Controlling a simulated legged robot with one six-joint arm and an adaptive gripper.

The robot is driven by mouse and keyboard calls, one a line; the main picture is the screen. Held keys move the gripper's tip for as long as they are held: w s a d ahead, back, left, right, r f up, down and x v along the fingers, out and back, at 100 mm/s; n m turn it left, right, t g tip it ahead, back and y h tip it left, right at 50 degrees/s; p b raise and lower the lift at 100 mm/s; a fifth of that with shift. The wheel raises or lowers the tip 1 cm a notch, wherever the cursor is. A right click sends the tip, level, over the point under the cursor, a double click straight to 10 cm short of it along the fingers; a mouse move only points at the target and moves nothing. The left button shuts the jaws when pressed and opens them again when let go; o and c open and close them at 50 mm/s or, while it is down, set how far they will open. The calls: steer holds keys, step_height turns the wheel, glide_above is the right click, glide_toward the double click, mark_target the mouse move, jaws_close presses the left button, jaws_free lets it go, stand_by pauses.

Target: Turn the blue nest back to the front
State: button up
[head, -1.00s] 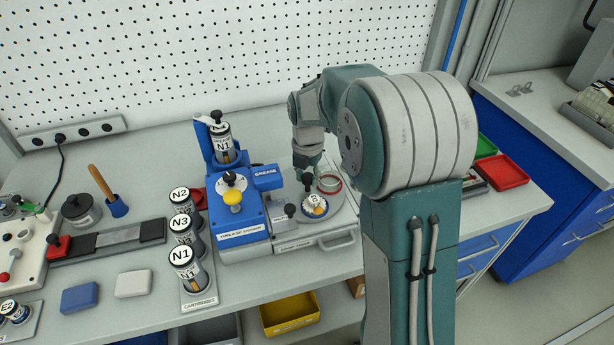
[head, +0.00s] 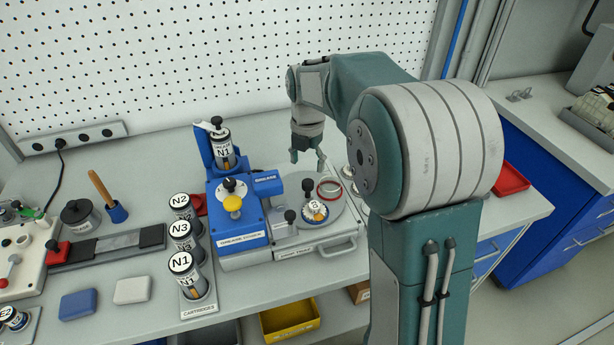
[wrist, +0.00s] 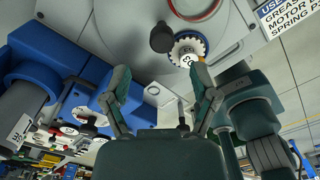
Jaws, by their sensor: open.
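A round grey turntable (head: 345,208) is set in the drop-tray unit to the right of the blue grease station. A blue-rimmed nest (head: 315,220) is at its front, holding a white toothed part with a yellow edge (head: 314,207). A red-ringed nest (head: 329,188) is at the back. A black knob (head: 307,185) stands between them, slightly left. The wrist view shows the knob (wrist: 163,38), toothed part (wrist: 188,46) and red ring (wrist: 195,8). My gripper (head: 307,158) is open and empty, above and behind the knob, apart from it.
Another black-topped knob (head: 290,216) stands beside the front nest. Cartridges (head: 184,262) stand further left. A red tray (head: 511,178) lies right of my arm.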

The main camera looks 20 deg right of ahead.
mark_target(307, 183)
step_height(307, 183, up, 5)
steer(key=shift+r, duration=0.15)
stand_by(0.4)
steer(key=s+a+r+m+t, duration=0.1)
steer(key=s+r+m+t, duration=0.15)
steer(key=s+m, duration=0.45)
steer(key=s+a+r+m+t, duration=0.1)
steer(key=s+r+m, duration=0.2)
steer(key=s+m, duration=0.4)
steer(key=s+f+m+t, duration=0.2)
steer(key=s+f+m, duration=0.2)
steer(key=s+m, duration=0.8)
steer(key=shift+a+m, duration=0.3)
steer(key=shift+m, duration=0.3)
